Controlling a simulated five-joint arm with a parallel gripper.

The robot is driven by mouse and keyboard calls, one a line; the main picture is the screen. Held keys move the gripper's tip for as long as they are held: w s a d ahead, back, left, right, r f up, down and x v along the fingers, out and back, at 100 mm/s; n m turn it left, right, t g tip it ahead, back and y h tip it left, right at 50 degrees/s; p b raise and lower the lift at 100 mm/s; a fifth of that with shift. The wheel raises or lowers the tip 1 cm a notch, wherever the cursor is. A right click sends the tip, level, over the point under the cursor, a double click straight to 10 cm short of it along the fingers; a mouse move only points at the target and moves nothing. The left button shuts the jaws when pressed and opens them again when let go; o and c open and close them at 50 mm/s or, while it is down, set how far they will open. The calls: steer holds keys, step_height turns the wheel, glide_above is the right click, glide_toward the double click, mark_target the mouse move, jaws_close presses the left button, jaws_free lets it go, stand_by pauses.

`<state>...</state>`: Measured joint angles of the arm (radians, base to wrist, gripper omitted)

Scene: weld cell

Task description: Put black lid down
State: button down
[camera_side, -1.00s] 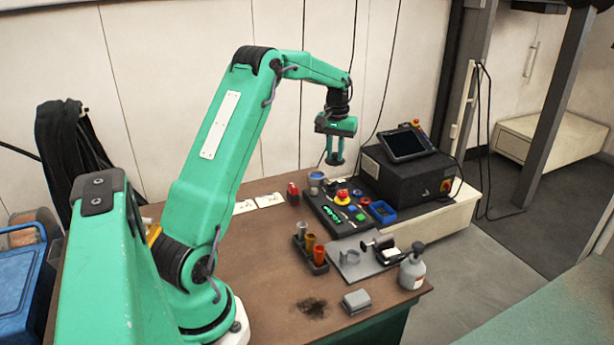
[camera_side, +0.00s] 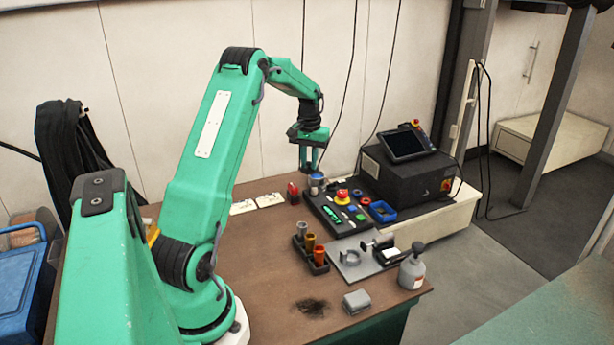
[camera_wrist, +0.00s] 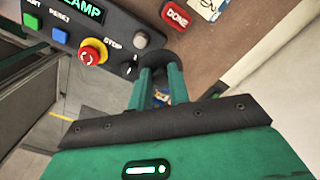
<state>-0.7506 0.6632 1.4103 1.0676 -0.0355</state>
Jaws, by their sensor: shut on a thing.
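My gripper (camera_side: 308,157) is shut on the black lid (camera_side: 306,169), seen as a small dark disc at its fingertips. In the wrist view my gripper (camera_wrist: 158,85) points away from the camera, and the round black lid (camera_wrist: 157,58) sits at the ends of the green fingers. In the side view the lid is in the air, close to a grey and blue jar (camera_side: 317,184) at the back of the table. I cannot tell whether they touch. A little blue shows between the fingers in the wrist view.
A dark control panel (camera_side: 326,213) with a red-yellow stop button (camera_side: 342,197) lies beside the jar. A red DONE button (camera_wrist: 177,14) shows in the wrist view. White cards (camera_side: 270,200) lie left. A blue tray (camera_side: 382,211) and black controller box (camera_side: 405,177) stand right.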

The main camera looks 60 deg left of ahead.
steer(key=a+f, duration=0.1)
steer(key=a, duration=0.1)
steer(key=s+a+f, duration=0.1)
steer(key=a+f, duration=0.1)
steer(key=s+a+f, duration=0.1)
steer(key=a, duration=0.2)
steer(key=shift+s+f, duration=0.2)
steer(key=shift+f, duration=2.1)
steer(key=shift+f, duration=0.15)
steer(key=c, duration=1.3)
jaws_free()
step_height(320, 180, up, 12)
steer(key=shift+r, duration=0.2)
